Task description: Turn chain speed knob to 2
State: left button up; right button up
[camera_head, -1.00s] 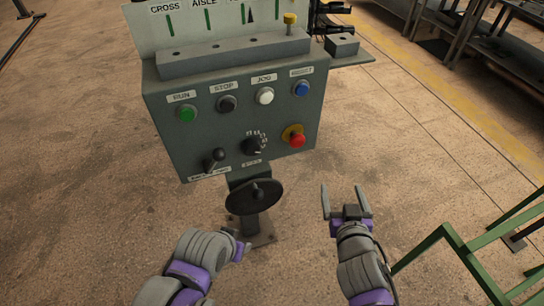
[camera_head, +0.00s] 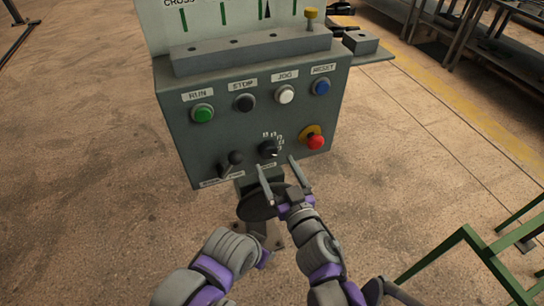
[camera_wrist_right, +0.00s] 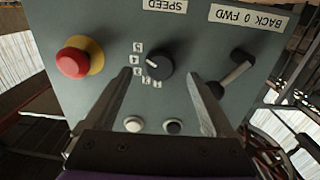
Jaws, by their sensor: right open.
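The chain speed knob (camera_head: 268,150) is a small black dial low on the grey control panel (camera_head: 185,140). It also shows in the right wrist view (camera_wrist_right: 161,66), upside down, with numerals on its left and lower side. Its white pointer mark seems to face left, around the 4 or 5; I cannot tell exactly. My right gripper (camera_head: 277,164) is open and empty, its two fingers pointing at the panel just below the knob. In the wrist view the fingertips lie either side of the knob, with no clear contact. My left gripper (camera_head: 264,258) is low in the head view, its jaws unclear.
A black lever (camera_head: 231,162) is left of the knob and a red emergency button (camera_head: 315,142) right of it. Green, black, white and blue buttons run above. A dark handwheel (camera_head: 258,206) is below the panel. A green rail (camera_head: 480,245) stands at lower right.

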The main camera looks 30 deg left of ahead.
aim_at(270, 155)
jog(key=shift+x, duration=2)
jog(key=c, duration=1.4)
